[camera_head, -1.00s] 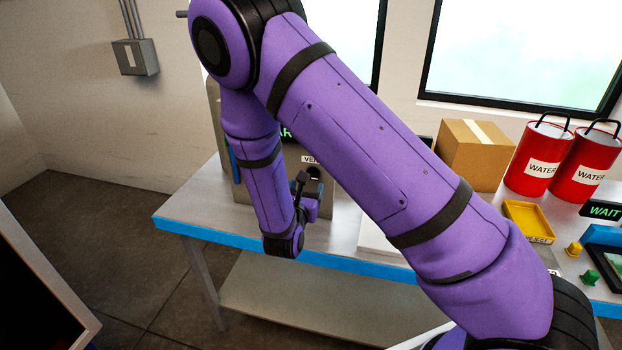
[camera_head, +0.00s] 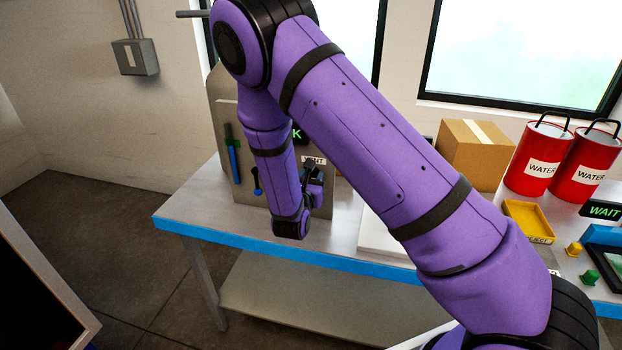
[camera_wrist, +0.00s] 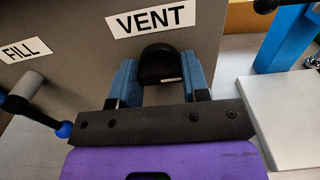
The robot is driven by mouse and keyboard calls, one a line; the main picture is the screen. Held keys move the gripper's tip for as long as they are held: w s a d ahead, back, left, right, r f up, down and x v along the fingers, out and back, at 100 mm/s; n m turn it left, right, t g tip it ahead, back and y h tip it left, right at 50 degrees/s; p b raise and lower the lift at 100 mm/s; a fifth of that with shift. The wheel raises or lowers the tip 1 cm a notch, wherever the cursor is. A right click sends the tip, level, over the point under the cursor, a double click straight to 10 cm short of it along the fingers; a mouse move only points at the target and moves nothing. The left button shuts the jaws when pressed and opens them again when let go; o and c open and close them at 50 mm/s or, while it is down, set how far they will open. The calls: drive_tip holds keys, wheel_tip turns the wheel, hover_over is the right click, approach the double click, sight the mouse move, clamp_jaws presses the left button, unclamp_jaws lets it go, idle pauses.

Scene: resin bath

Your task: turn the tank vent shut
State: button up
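The tank vent is a black knob (camera_wrist: 160,66) under a white VENT label (camera_wrist: 151,18) on the grey tank front, in the wrist view. My gripper (camera_wrist: 161,78) has its two blue fingers apart, one on each side of the knob. I see no clear squeeze on it; any small gap is hard to judge. In the head view my gripper (camera_head: 315,178) is at the tank (camera_head: 222,108), just below the VENT label, and my arm hides part of the tank front.
A FILL label (camera_wrist: 24,50) and a blue-tipped lever (camera_wrist: 40,108) are left of the vent. A white slab (camera_wrist: 285,115) lies to the right. On the bench are a cardboard box (camera_head: 474,158), red WATER cans (camera_head: 537,150) and a yellow tray (camera_head: 528,222).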

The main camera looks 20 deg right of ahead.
drive_tip(key=shift+n, duration=0.3)
drive_tip(key=n, duration=1.7)
drive_tip(key=shift+n, duration=0.3)
idle(0.5)
drive_tip(key=o, duration=0.9)
drive_tip(key=shift+s+a, duration=0.1)
drive_tip(key=v, duration=1)
drive_tip(key=shift+s+a, duration=0.2)
drive_tip(key=shift+s, duration=0.1)
